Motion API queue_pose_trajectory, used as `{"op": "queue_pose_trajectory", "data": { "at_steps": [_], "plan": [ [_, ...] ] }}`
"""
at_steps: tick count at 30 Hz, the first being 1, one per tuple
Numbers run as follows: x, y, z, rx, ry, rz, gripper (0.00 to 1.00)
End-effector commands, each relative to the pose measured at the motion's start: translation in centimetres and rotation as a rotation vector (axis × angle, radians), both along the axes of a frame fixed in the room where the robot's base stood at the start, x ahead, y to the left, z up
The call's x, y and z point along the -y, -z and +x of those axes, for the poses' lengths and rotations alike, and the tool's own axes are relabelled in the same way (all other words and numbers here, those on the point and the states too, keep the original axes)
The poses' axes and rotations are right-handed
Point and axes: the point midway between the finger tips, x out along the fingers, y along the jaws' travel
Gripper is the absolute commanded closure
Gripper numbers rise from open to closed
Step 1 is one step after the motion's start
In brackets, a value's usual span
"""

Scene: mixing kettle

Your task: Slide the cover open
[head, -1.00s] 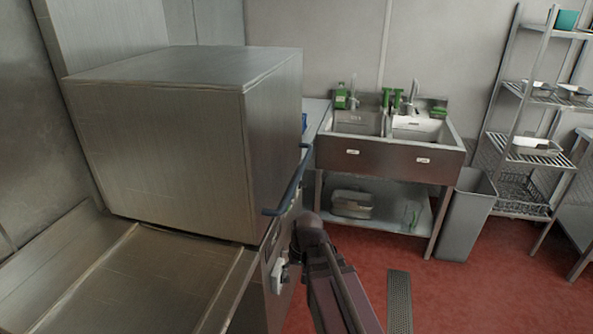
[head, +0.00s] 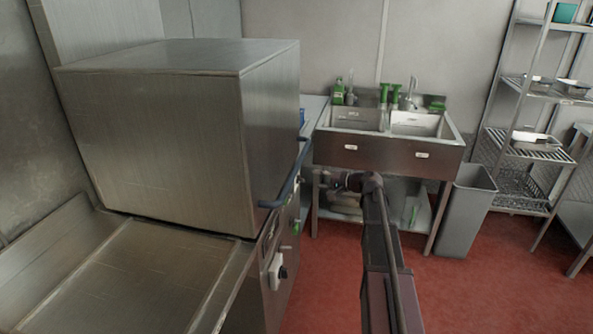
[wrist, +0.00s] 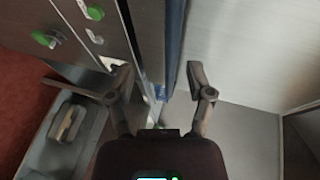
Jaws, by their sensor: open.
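The cover (head: 170,135) is a large box-shaped steel hood at the left in the head view, standing over a steel work surface. A dark blue bar handle (head: 284,187) runs along its right side; it also shows in the wrist view as an upright dark blue bar (wrist: 174,40). My gripper (head: 314,178) is just right of the handle in the head view and points left toward it. In the wrist view my gripper (wrist: 158,72) is open, and the bar appears in the gap between its fingers, nearer the right one. Contact cannot be made out.
Green buttons and a switch (head: 282,272) are on the machine's front, below the handle. A double sink (head: 385,152) stands behind my arm. A grey bin (head: 467,212) and wire shelving (head: 530,150) are to the right. Red floor (head: 470,295) lies clear at the lower right.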

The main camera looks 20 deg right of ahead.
Motion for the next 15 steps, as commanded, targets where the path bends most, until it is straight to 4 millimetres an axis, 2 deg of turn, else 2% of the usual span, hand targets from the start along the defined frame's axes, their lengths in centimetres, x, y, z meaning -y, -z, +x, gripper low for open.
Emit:
{"op": "queue_pose_trajectory", "data": {
  "at_steps": [1, 6, 15],
  "plan": [
    [1.4, -0.3, 0.8, 0.015, 0.024, 0.029, 0.32],
    [3.2, -1.3, 1.5, 0.045, 0.062, 0.083, 0.32],
    [3.3, -1.4, 1.5, 0.049, 0.065, 0.089, 0.32]
  ]
}}
